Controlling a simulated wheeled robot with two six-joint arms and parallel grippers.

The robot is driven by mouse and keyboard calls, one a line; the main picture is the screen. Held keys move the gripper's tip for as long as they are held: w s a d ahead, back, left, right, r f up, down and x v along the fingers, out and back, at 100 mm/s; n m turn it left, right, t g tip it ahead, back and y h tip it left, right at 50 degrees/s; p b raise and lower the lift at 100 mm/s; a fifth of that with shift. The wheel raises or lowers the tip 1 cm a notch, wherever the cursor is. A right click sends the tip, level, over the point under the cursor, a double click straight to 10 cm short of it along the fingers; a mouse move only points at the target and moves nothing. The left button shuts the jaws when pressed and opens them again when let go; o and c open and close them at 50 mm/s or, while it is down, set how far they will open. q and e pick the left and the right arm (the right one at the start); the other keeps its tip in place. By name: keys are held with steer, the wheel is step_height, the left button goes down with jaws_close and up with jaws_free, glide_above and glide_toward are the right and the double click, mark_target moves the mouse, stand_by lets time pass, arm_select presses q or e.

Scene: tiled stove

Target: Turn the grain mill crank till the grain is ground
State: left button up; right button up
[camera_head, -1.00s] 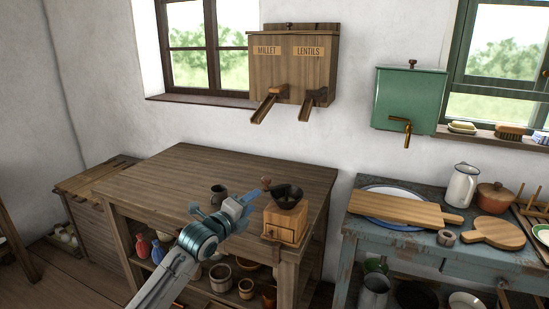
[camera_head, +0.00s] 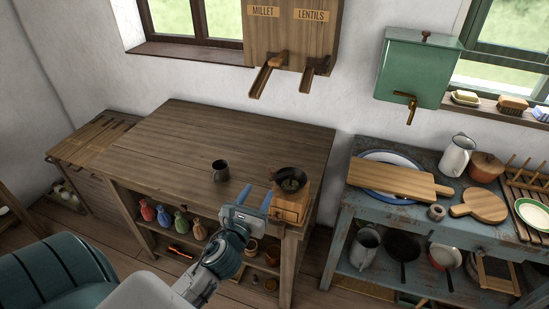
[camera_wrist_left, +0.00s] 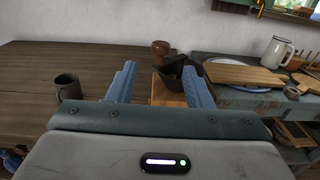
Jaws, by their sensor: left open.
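The grain mill (camera_head: 290,207) is a wooden box with a dark metal hopper (camera_head: 291,181) on top. It stands at the right front of the wooden table (camera_head: 215,140). In the left wrist view the hopper (camera_wrist_left: 173,75) shows with a brown wooden knob (camera_wrist_left: 160,47), seemingly the crank's, standing at its upper left. My left gripper (camera_head: 256,198) is open and empty, just left of and in front of the mill, its blue fingers pointing at it. In the wrist view the mill lies between and beyond the fingers (camera_wrist_left: 158,85). Any grain in the hopper cannot be made out.
A dark mug (camera_head: 220,171) stands on the table left of the gripper. The millet and lentils dispenser (camera_head: 291,35) hangs on the wall behind. A blue bench (camera_head: 357,210) with boards and pots stands to the right. The table's left half is clear.

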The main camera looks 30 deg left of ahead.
mark_target(269, 173)
arm_select(q)
steer(key=p+x, duration=0.2)
steer(key=x, duration=0.7)
steer(key=shift+w+r+p, duration=0.1)
steer(key=shift+w+p, duration=0.05)
steer(key=shift+p, duration=0.15)
steer(key=shift+w+a, duration=0.1)
steer(key=shift+w, duration=0.5)
jaws_close()
